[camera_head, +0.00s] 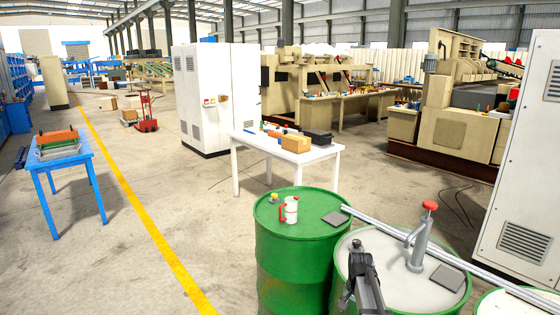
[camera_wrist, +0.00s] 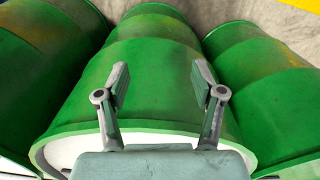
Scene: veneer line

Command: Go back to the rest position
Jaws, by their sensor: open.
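My gripper (camera_wrist: 160,88) is open and empty in the wrist view, its two fingers apart in front of the side of a green drum (camera_wrist: 153,65). In the head view my gripper (camera_head: 349,299) shows at the bottom, over the left part of a green drum with a pale top (camera_head: 375,245). I cannot tell from these views whether the fingers touch the drum.
A red-knobbed hand pump (camera_head: 420,240) and a dark pad (camera_head: 447,277) are on the pale drum top. A metal rail (camera_head: 440,255) crosses nearby. A green drum (camera_head: 290,250) holds a red-and-white can (camera_head: 290,209). A white table (camera_head: 270,147) stands behind; open floor lies left.

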